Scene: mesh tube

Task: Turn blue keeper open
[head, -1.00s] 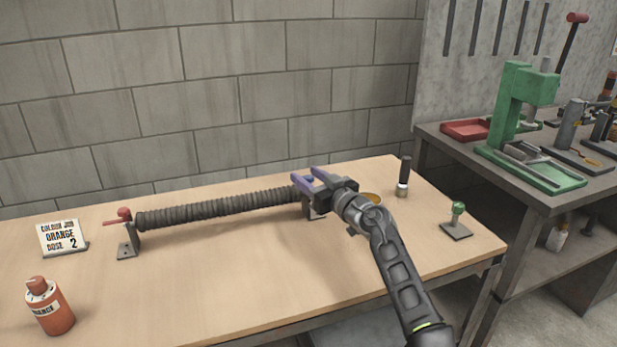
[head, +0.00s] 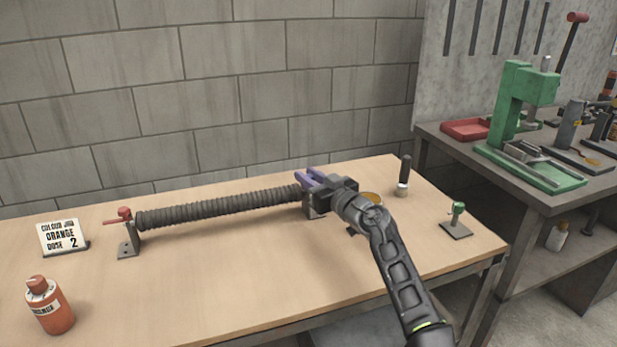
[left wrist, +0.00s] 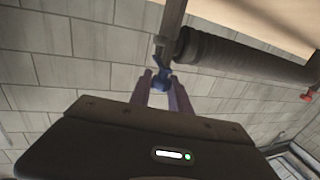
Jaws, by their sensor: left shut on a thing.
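A dark ribbed tube (head: 220,205) lies across the table between two stands. The blue keeper (left wrist: 161,80) shows in the left wrist view by the tube's end, on a grey bracket; in the head view my gripper hides it. My left gripper (head: 310,178), with purple fingers, is at the tube's right end. In the left wrist view my left gripper (left wrist: 163,88) has a finger on each side of the blue keeper and is shut on it. My right gripper is not in view.
A red keeper (head: 124,213) tops the left stand. A sign (head: 62,237) and an orange bottle (head: 50,308) stand at left. A black-handled tool (head: 403,178) and a green-topped stand (head: 457,221) are at right. The table's front middle (head: 220,275) is clear.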

